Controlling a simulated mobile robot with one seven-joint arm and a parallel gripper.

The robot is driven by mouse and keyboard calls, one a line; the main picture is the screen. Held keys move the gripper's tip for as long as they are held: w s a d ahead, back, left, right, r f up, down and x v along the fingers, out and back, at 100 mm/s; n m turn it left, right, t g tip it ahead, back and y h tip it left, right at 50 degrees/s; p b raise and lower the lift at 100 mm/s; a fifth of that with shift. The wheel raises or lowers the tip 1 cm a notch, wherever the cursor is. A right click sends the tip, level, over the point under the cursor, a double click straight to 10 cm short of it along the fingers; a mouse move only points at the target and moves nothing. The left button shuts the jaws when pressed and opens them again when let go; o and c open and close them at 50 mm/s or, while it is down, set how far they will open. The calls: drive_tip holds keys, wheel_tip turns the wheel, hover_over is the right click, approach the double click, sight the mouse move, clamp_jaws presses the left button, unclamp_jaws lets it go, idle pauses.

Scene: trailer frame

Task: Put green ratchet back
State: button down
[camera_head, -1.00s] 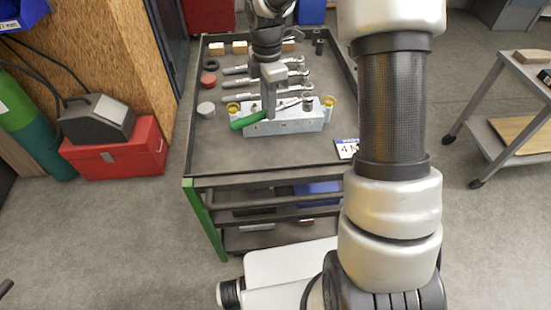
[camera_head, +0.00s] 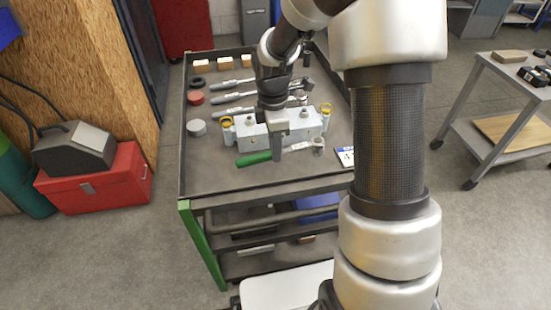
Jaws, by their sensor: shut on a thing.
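The green ratchet (camera_head: 254,159) has a green handle at the left and a metal head (camera_head: 318,147) at the right. My gripper (camera_head: 277,154) points down and is shut on it near the middle, where the fingers hide part of its shaft. The ratchet is in front of the grey metal block (camera_head: 240,139), low over the cart top; I cannot tell whether it touches the surface. The block has knobs on top and yellow-ringed parts at its ends. Several other ratchets (camera_head: 229,97) with grey handles lie in a row behind the block.
The cart top (camera_head: 215,172) has a raised rim and is bare at the front. A red round piece (camera_head: 196,97), a grey round piece (camera_head: 197,127) and wooden blocks (camera_head: 225,63) are along the left and back. A small sign (camera_head: 345,156) is at the right.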

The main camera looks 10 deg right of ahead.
drive_tip(key=shift+f+b, duration=0.35)
drive_tip(key=shift+f, duration=1.4)
drive_tip(key=shift+f, duration=0.1)
drive_tip(key=c, duration=1.6)
unclamp_jaws()
drive_tip(key=shift+o, duration=0.2)
